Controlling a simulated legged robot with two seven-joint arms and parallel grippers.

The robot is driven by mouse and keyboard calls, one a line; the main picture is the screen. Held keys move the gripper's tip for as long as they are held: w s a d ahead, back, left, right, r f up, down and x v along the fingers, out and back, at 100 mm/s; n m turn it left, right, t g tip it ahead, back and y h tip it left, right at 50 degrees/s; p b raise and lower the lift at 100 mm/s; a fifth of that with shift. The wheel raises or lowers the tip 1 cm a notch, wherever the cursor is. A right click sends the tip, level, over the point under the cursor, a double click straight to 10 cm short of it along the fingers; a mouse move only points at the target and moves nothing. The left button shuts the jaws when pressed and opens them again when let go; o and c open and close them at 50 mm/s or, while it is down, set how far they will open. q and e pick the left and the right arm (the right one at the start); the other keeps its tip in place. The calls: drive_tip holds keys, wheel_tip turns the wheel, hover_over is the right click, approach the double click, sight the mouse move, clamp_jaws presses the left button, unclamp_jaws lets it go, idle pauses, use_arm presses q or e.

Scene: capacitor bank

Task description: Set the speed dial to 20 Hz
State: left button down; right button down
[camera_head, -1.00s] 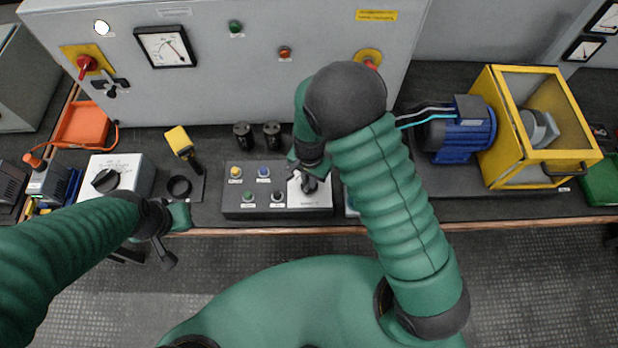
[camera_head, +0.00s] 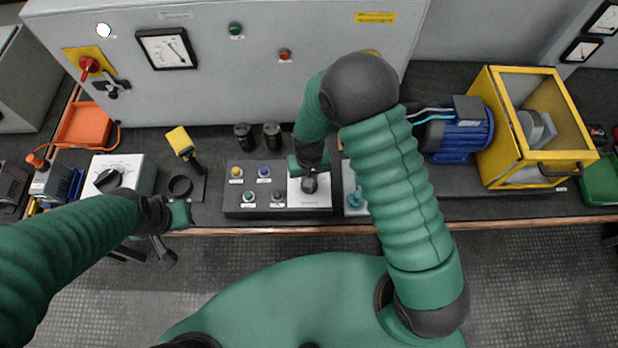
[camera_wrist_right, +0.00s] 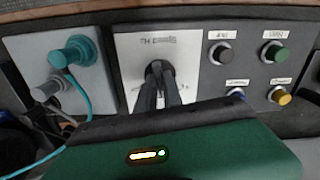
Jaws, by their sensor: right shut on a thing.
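The speed dial (camera_wrist_right: 154,68) is a dark knob on a white plate (camera_wrist_right: 190,45) marked "Speed Hz", upside down in the right wrist view. In the head view the white plate (camera_head: 322,200) is at the right end of the grey control box, with the dial (camera_head: 310,186) on it. My right gripper (camera_wrist_right: 159,88) has its dark fingers shut on the dial; it also shows in the head view (camera_head: 310,176). The fingers hide part of the dial, and its setting cannot be read. My left gripper (camera_head: 167,252) hangs empty in front of the bench edge at the left.
Several push buttons (camera_head: 250,197) sit left of the dial on the same box. A panel with a teal plug and cable (camera_wrist_right: 75,52) stands close beside the dial plate. A blue motor (camera_head: 465,135) and yellow cage (camera_head: 540,125) are further right. A grey cabinet (camera_head: 220,90) rises behind.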

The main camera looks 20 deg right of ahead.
drive_tip(key=shift+w+r, duration=0.1)
drive_tip(key=shift+w, duration=0.05)
idle(0.3)
drive_tip(key=c, duration=1.5)
unclamp_jaws()
wheel_tip(320, 180, up, 17)
drive_tip(key=shift+f, duration=0.15)
drive_tip(key=s+d+t, duration=0.1)
drive_tip(key=s+d, duration=0.1)
drive_tip(key=s, duration=0.1)
drive_tip(key=s+d, duration=0.2)
drive_tip(key=s, duration=0.1)
drive_tip(key=s+d+n+t, duration=0.1)
drive_tip(key=s+d, duration=0.1)
drive_tip(key=s, duration=0.1)
drive_tip(key=shift+s+d+t, duration=0.3)
drive_tip(key=shift+s+d, duration=0.05)
